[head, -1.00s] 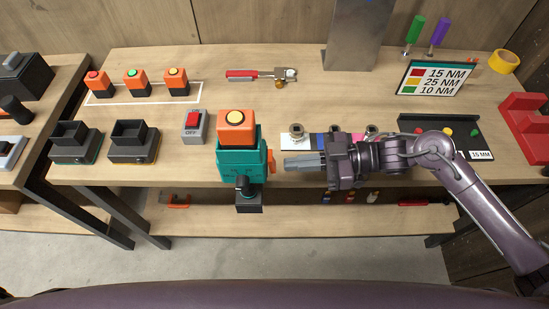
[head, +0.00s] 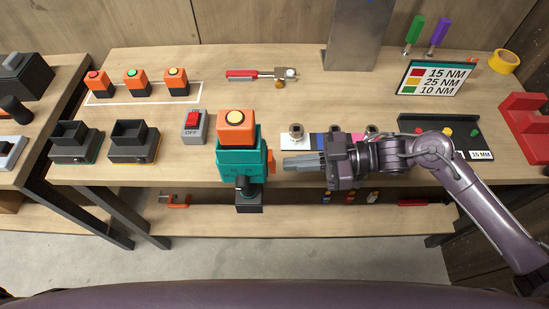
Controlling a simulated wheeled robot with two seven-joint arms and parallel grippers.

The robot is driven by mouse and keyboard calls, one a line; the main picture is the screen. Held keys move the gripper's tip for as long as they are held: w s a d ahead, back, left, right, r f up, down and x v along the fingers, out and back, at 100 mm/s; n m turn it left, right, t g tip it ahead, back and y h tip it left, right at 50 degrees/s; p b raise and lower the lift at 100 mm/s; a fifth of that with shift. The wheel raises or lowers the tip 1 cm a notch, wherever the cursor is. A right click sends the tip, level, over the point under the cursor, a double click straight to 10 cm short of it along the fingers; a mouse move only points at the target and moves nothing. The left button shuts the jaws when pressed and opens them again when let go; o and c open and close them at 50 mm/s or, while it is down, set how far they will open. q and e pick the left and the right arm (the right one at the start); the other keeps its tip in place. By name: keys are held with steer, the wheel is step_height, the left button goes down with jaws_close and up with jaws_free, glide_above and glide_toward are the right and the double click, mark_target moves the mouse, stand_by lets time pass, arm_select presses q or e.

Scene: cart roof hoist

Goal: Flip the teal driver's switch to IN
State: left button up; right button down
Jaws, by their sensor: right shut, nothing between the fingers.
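The teal driver (head: 240,164) stands upright at the front edge of the table in the head view, with an orange battery (head: 236,126) with a yellow top on it and a black chuck end below. An orange part, perhaps its switch or trigger (head: 270,162), juts from its right side. I cannot read a switch position. My right gripper (head: 287,163) is shut and empty, its fingers pointing left, just right of the driver with a small gap to the orange part. My left gripper is not in view.
A grey box with a red switch marked OFF (head: 194,127) sits left of the driver. Black chargers (head: 133,142) and orange batteries (head: 134,80) are further left. A torque sign (head: 435,78) and a dark tray (head: 470,150) are at right. A red-handled wrench (head: 260,75) lies behind.

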steer(key=shift+a+f, duration=0.15)
steer(key=shift+a, duration=0.85)
stand_by(0.4)
steer(key=shift+d, duration=0.1)
steer(key=d+r+p, duration=0.1)
steer(key=d, duration=0.5)
steer(key=shift+d, duration=0.4)
stand_by(0.5)
